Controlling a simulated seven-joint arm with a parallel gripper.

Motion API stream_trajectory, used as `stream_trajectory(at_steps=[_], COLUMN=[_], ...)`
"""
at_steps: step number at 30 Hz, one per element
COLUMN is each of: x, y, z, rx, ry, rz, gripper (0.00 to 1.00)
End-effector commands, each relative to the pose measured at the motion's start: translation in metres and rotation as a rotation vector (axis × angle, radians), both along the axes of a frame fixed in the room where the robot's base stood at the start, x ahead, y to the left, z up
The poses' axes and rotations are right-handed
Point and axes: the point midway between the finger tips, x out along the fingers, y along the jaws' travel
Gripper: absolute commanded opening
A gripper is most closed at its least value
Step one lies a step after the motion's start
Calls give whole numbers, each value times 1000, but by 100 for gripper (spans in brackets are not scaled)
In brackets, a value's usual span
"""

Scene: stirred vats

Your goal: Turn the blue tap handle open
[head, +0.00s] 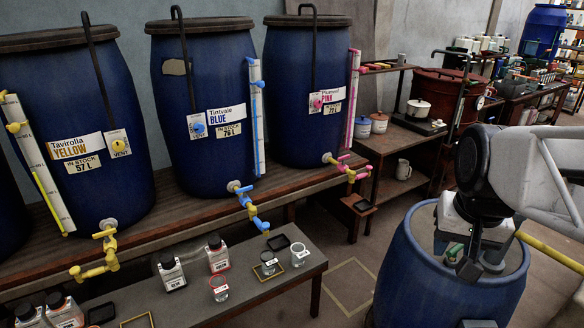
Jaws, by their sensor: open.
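The blue tap (250,206) sticks out low on the front of the middle vat (208,100), labelled Tintvale BLUE. Its blue handle (242,189) sits on top near the vat wall, and the spout points down toward the lower table. Whether the valve is open or closed is too small to tell. My gripper (480,265) is at the right, in front of an open blue barrel's mouth, far from the blue tap. Its fingers are apart and nothing shows between them.
A yellow tap (100,252) is to the left and a pink tap (347,170) to the right. Glass beakers (219,288), bottles (171,272) and dark trays stand on the lower table (200,315). The open blue barrel (440,290) stands under my arm.

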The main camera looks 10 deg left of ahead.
Motion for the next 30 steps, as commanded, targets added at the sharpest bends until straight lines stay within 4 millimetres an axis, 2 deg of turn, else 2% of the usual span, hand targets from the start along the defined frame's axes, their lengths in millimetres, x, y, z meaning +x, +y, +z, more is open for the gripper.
stream_trajectory(at_steps=[3, 15, 30], x=[28, 117, 228], y=[9, 45, 106], z=[10, 32, 38], rx=[8, 31, 54], ry=[8, 33, 64], rz=[-19, -92, -183], gripper=[40, 40, 40])
